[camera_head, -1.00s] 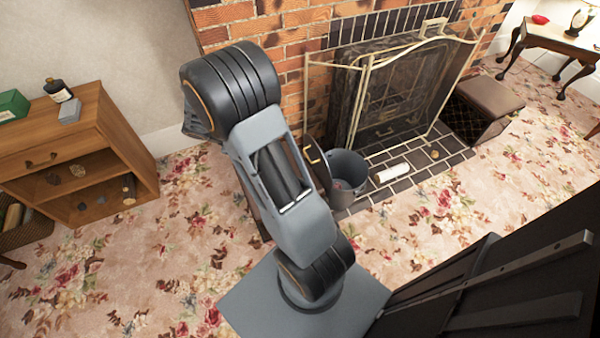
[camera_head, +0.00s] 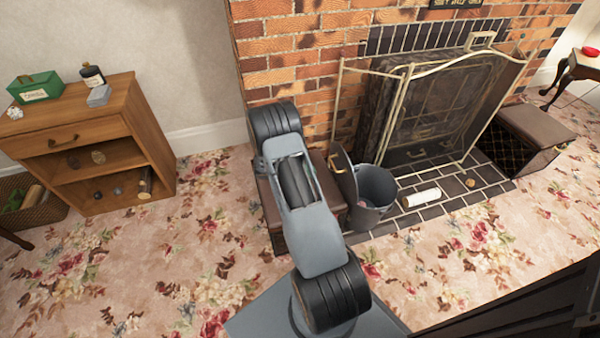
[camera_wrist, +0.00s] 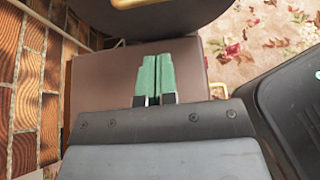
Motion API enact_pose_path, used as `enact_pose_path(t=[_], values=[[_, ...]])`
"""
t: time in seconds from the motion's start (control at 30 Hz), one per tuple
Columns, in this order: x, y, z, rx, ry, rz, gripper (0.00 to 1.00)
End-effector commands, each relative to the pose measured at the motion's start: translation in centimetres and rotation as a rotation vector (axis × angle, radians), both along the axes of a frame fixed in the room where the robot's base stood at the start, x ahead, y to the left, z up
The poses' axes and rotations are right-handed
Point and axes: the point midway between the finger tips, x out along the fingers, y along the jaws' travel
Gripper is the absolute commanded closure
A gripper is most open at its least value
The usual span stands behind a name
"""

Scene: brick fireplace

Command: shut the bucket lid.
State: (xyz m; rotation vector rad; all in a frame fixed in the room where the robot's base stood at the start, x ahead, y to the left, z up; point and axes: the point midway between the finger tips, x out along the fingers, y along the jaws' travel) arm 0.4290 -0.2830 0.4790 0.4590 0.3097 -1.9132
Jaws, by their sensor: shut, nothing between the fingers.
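The dark grey bucket (camera_head: 374,190) stands on the tiled hearth in the head view, to the right of my arm. Its dark round lid (camera_head: 345,186) is open and stands steeply up at the bucket's left side, with a gold handle (camera_head: 340,159) on it. In the wrist view the lid (camera_wrist: 165,22) spans the top edge, partly cut off. My gripper (camera_wrist: 156,60) shows two green fingers pressed together with nothing between them. It is over a brown box and just short of the lid in the picture; contact is not visible. In the head view my arm hides the gripper.
The brown box (camera_head: 268,205) sits beside the bucket, partly behind my arm. A brick wall (camera_head: 290,60) and a gold-framed fire screen (camera_head: 430,100) stand behind. A white roll (camera_head: 421,198) lies on the hearth. A wooden cabinet (camera_head: 80,140) is at left. Carpet in front is open.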

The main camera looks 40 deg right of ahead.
Motion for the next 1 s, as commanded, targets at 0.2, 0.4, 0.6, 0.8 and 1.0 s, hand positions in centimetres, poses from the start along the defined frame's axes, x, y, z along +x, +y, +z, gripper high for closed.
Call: enact_pose_path(t=[0.2,0.4,0.6,0.8,1.0], values=[[-1.2,-3.1,-0.9,-0.001,-0.003,-0.003,1.0],[-1.9,-4.8,-0.2,0.0,-0.002,-0.001,1.0],[-2.2,-5.4,0.1,0.001,0.0,0.0,1.0],[-2.2,-5.5,0.2,0.001,-0.001,0.001,1.0],[-2.3,-5.5,0.2,0.002,-0.002,0.0,1.0]])
